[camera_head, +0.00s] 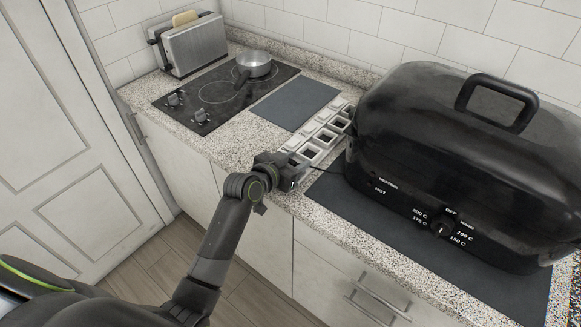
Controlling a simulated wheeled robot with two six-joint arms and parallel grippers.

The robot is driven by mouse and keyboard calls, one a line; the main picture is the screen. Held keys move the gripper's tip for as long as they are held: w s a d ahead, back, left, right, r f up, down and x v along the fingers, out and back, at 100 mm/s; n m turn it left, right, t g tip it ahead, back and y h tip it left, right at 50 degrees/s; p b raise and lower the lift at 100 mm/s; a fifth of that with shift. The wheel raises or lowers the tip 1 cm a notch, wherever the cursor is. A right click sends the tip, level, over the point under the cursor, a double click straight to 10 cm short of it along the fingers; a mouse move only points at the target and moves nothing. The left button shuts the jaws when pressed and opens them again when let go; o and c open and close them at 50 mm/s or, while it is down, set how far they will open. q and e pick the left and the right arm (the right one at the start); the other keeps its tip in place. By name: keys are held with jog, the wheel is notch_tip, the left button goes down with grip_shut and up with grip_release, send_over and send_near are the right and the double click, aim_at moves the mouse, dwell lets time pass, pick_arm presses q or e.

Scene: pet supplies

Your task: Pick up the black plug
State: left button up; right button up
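My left gripper (288,169) is at the front edge of the counter, close to the near end of a light grey multi-socket strip (318,137). I see it from behind, so its fingertips are mostly hidden and I cannot tell whether it is open or shut. A thin black cord (320,170) runs from the black roaster oven (450,150) toward the gripper. I cannot make out the black plug itself; the cord's end is lost in the dark gripper. My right gripper is not in view.
A cooktop (225,95) with a small pot (254,64) and a steel toaster (188,44) are at the back left. One dark mat (294,104) lies bare beside the cooktop; another (345,205) is under the roaster. A drawer handle (378,300) sticks out below the counter.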

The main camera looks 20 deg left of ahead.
pick_arm(q)
jog(key=shift+c, duration=0.3)
jog(key=c, duration=0.7)
